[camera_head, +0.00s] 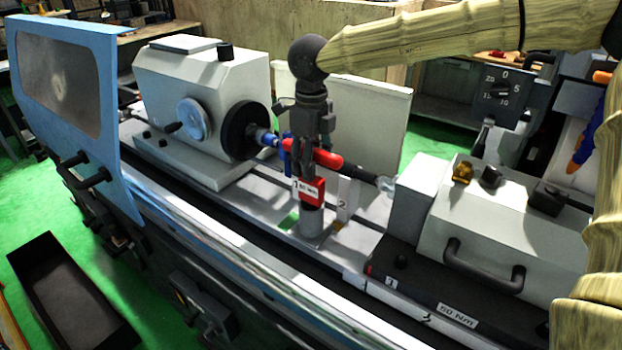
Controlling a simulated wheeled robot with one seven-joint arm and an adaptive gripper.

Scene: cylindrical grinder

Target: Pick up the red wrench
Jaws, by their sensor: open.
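A red rounded bar, which looks like the red wrench (328,158), shows at the middle of the grinder, partly hidden behind my gripper. I cannot tell whether the bar and the block are one piece. My gripper (303,165) points down at the red parts, its dark fingers overlapping them in the picture. It is open. Whether the fingers surround or touch the wrench is hidden at this angle.
The grey workhead (190,85) with a black chuck stands left, a blue piece beside it. The tailstock (510,215) with a black handle stands right. A blue door (105,130) is at far left. A black bin (68,290) lies on the green floor. A control box (503,92) hangs upper right.

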